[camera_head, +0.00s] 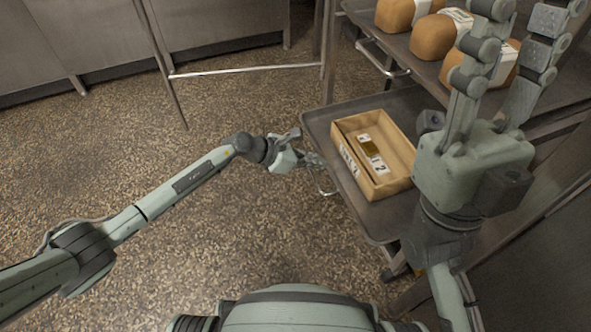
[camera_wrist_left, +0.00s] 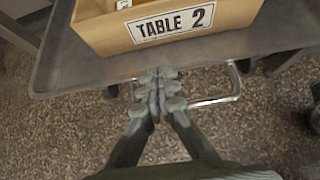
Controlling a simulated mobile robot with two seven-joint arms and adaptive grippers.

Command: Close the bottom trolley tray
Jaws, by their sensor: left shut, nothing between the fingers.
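The bottom trolley tray (camera_head: 316,122) is dark metal and sticks out from the trolley below the upper shelf. Its rim (camera_wrist_left: 60,75) and its wire handle (camera_wrist_left: 215,101) show in the left wrist view. A tan box (camera_head: 345,165) labelled "TABLE 2" stands on the tray. My left gripper (camera_head: 316,160) is shut and empty at the tray's outer edge, beside the handle. In the left wrist view its fingertips (camera_wrist_left: 158,84) overlap the tray's edge; I cannot tell whether they touch. My right gripper (camera_head: 523,28) is open and empty, raised in front of the trolley.
Several bread loaves (camera_head: 428,40) with labels sit on the upper tray (camera_head: 372,32), which has its own handle (camera_head: 383,62). Metal cabinets (camera_head: 90,40) and a low rail (camera_head: 245,71) stand at the back left. The speckled floor (camera_head: 235,110) left of the trolley is clear.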

